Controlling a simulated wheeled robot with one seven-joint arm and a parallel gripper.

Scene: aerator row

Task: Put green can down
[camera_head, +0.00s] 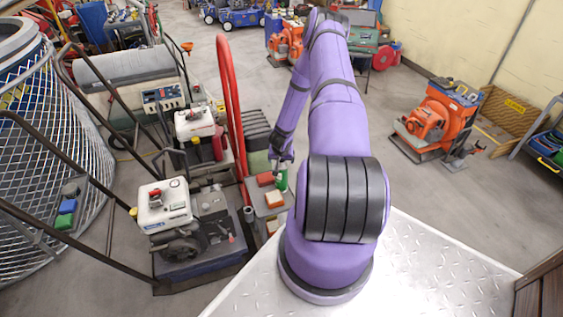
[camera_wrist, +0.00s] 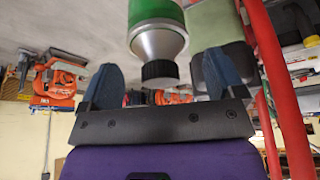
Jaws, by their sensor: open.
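The green can (camera_head: 282,180) is small in the head view, just below my gripper (camera_head: 281,158) and beside red blocks on a grey surface. In the wrist view the green can (camera_wrist: 157,22) shows a green body, a silver shoulder and a black cap. My gripper (camera_wrist: 159,82) is open there, with one dark blue finger on each side of the cap. There is a visible gap between the cap and each finger. The can's base is out of the wrist view, and in the head view its contact with the surface is too small to tell.
A tall red handle (camera_head: 232,110) rises to the left, near a white-engined machine (camera_head: 164,207). An orange machine (camera_head: 436,122) stands at the right. The floor between it and my arm is clear.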

